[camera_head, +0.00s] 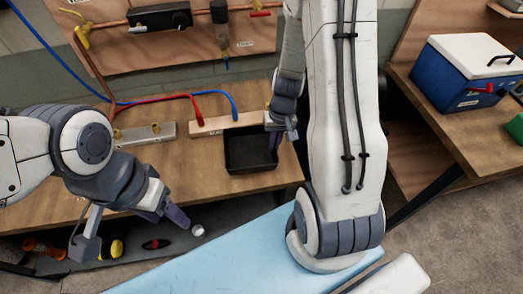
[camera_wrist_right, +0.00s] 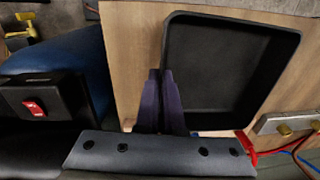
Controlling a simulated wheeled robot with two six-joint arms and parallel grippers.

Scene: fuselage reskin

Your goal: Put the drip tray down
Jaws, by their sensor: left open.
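The drip tray (camera_head: 251,150) is a black, square, shallow pan at the front right of the wooden bench, and it looks empty. It fills the upper right of the right wrist view (camera_wrist_right: 232,65). My right gripper (camera_head: 281,134) is at the tray's right side in the head view. In the right wrist view its two dark fingers (camera_wrist_right: 162,85) are close together on the tray's near side wall. Whether the tray's underside touches the bench is hard to tell. My left gripper (camera_head: 130,232) is open and empty, in front of the bench's left part, away from the tray.
A metal block (camera_head: 146,133) and a wooden bar (camera_head: 215,126) with red and blue hoses lie behind and left of the tray. Bare bench (camera_head: 190,163) lies to its left. A lower shelf holds small items. A blue cool box (camera_head: 462,75) stands on another bench at right.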

